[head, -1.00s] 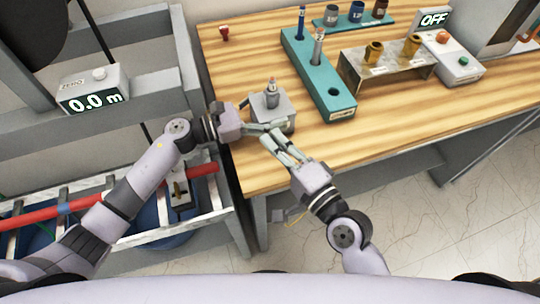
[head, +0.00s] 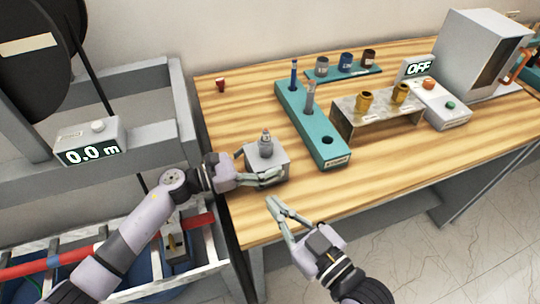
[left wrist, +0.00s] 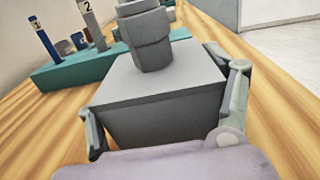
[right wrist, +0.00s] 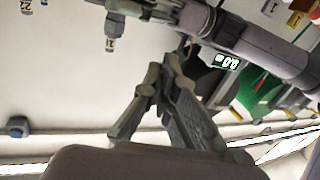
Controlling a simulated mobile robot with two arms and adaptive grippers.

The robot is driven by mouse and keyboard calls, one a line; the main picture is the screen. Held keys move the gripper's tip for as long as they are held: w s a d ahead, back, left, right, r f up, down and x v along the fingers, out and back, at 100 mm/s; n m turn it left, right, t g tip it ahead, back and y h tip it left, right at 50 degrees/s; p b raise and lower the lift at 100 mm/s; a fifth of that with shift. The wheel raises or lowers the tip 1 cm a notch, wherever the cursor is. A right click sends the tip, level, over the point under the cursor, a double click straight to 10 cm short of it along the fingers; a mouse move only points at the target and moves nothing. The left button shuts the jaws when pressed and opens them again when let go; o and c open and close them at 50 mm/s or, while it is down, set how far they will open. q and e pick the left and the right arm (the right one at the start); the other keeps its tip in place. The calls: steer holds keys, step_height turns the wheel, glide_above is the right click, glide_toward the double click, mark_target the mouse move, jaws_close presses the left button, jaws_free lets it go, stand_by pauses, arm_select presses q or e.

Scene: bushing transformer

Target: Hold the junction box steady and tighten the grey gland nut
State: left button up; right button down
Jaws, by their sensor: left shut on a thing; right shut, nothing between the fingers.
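The grey junction box (head: 268,162) stands on the wooden table near its left edge. The grey gland nut (head: 266,142) sits upright on top of the box; it shows large in the left wrist view (left wrist: 150,40). My left gripper (head: 272,178) is shut on the box, with a finger on either side of it in the left wrist view (left wrist: 165,115). My right gripper (head: 272,205) is shut and empty, in front of the box and apart from it, over the table's front edge. In the right wrist view its fingers (right wrist: 165,75) hold nothing.
A teal rack (head: 318,135) holding upright tools stands right of the box. Behind are several cups on a teal strip (head: 342,72). Brass parts sit on a metal stand (head: 375,118), beside a switch box reading OFF (head: 440,108). The table's front middle is clear.

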mark_target(266, 143)
steer(key=w+a+r+n, duration=0.1)
steer(key=w+n, duration=1)
steer(key=n, duration=0.6)
steer(key=shift+w+r, duration=0.35)
steer(key=shift+r, duration=0.05)
steer(key=shift+a, duration=0.2)
